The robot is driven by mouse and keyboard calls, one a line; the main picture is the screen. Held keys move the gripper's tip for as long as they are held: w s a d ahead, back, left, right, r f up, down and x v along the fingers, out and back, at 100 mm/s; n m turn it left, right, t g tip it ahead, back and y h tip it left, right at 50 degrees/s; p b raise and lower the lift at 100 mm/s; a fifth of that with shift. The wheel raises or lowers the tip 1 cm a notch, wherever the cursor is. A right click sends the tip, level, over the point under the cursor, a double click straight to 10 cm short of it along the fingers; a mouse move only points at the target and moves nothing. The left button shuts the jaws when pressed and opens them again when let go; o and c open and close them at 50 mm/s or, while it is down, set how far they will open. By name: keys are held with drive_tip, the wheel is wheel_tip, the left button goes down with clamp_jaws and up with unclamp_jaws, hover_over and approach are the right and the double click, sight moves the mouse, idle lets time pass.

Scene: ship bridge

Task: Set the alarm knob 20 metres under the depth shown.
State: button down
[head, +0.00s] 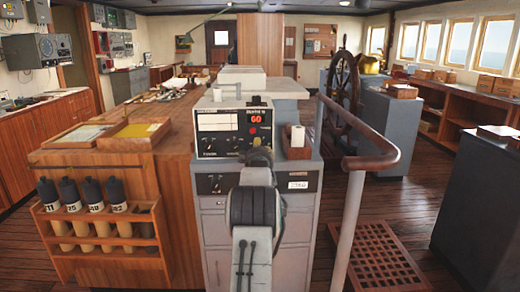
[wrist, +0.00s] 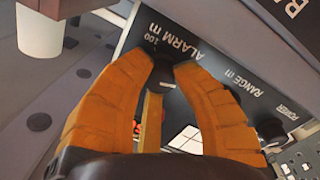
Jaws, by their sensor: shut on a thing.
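I cannot tell the knob's setting. In the head view my arm covers the alarm knob. The range knob (wrist: 233,92) is to the right in the wrist view.
A white roll in a wooden holder (head: 297,152) stands right of the sounder. A wooden rack (head: 100,240) with several dark-capped tubes is on the left. A floor grating (head: 385,255) lies at right.

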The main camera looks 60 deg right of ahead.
drive_tip(key=shift+w, duration=0.1)
drive_tip(key=m+b, duration=0.2)
drive_tip(key=b, duration=0.2)
drive_tip(key=shift+f+m+b, duration=0.1)
drive_tip(key=shift+m+b, duration=0.2)
drive_tip(key=shift+a+r+m+b, duration=0.1)
drive_tip(key=shift+r+m+b, duration=0.1)
drive_tip(key=shift+m+b, duration=0.45)
drive_tip(key=shift+r+m+b, duration=0.2)
drive_tip(key=shift+m+b, duration=0.2)
drive_tip(key=shift+m, duration=0.35)
drive_tip(key=shift+r, duration=0.1)
drive_tip(key=c, duration=1.4)
unclamp_jaws()
drive_tip(key=o, duration=0.5)
drive_tip(key=shift+w+f, duration=0.1)
drive_tip(key=shift+f, duration=0.15)
drive_tip(key=shift+c, duration=0.2)
drive_tip(key=v, duration=1.2)
drive_tip(key=shift+r, duration=0.2)
